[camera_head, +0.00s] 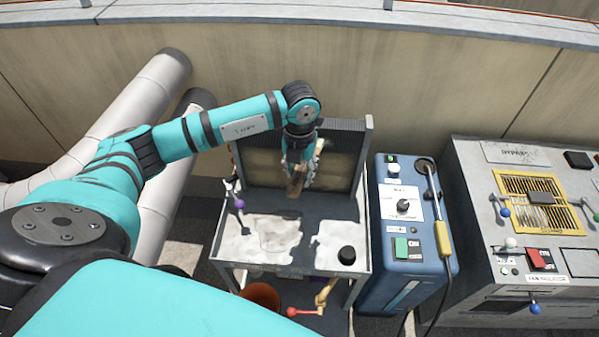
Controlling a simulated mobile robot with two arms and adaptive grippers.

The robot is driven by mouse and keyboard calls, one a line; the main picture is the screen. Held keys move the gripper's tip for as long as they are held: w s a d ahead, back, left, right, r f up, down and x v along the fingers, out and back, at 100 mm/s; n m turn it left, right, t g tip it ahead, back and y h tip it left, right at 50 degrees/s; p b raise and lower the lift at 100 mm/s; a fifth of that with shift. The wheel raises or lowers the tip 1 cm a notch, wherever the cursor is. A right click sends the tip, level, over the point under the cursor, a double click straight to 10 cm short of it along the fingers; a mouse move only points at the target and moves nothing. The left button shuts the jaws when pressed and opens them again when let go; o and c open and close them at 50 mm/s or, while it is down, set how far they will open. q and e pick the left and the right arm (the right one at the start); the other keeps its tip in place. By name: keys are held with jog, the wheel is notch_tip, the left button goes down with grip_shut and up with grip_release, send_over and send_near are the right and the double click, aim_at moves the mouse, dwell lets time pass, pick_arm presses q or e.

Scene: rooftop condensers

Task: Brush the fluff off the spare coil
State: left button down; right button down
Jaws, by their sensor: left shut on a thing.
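The spare coil (343,148) looks like the upright framed panel with dark fins at the back of a grey metal cart (300,268). Its lower face looks tan, perhaps from fluff. My left gripper (299,160) points down in front of the coil and is shut on a brown, wooden-looking thing, likely the brush (295,185). Its bristles cannot be made out, and I cannot tell whether it touches the coil. The gripper and arm hide part of the coil. My right gripper is out of view.
Pale patches (272,234) lie on the cart top, with a black knob-like thing (347,255) at right. A blue machine (398,235) with a yellow-handled wand (442,240) stands right of the cart, then a grey control console (520,220). A wall rises behind; pipes (150,95) are at left.

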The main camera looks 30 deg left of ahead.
aim_at(298, 186)
pick_arm(q)
jog(key=shift+f+b, duration=1.8)
jog(key=shift+f, duration=0.35)
jog(key=shift+r+p, duration=1.35)
jog(key=shift+r, duration=0.85)
jog(key=shift+f+b, duration=1.8)
jog(key=shift+f, duration=0.35)
jog(key=shift+w+r+p, duration=0.1)
jog(key=shift+r+p, duration=1.25)
jog(key=shift+r, duration=0.8)
jog(key=shift+f+b, duration=1.8)
jog(key=shift+f, duration=0.4)
jog(key=shift+r+p, duration=1.4)
jog(key=shift+r, duration=0.8)
jog(key=shift+s+d+p, duration=0.15)
jog(key=shift+s+d, duration=0.15)
jog(key=shift+s, duration=0.4)
jog(key=shift+s+d+p, duration=0.1)
jog(key=shift+s+d, duration=0.25)
jog(key=shift+s, duration=0.3)
jog(key=shift+s+d+p, duration=0.15)
jog(key=shift+s+d, duration=0.15)
jog(key=shift+s, duration=0.4)
